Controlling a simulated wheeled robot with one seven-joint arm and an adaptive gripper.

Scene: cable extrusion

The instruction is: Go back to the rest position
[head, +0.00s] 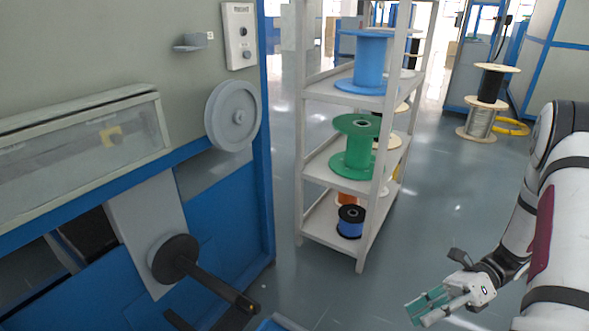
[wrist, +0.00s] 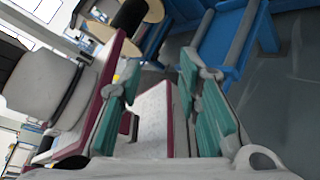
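My gripper (head: 428,306) hangs at the lower right of the head view, low over the grey floor, with my arm coming in from the right edge. In the wrist view its two teal-padded fingers (wrist: 160,78) stand apart with a gap between them. Nothing is held between the pads. White and maroon parts, seemingly of my own body, show behind the gap.
A white shelf rack (head: 334,182) holds a blue spool (head: 370,62), a green spool (head: 357,150) and smaller spools. A grey and blue machine (head: 110,50) with a protruding spindle (head: 215,283) stands left. Stacked spools (head: 480,122) stand behind. Floor between rack and gripper is clear.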

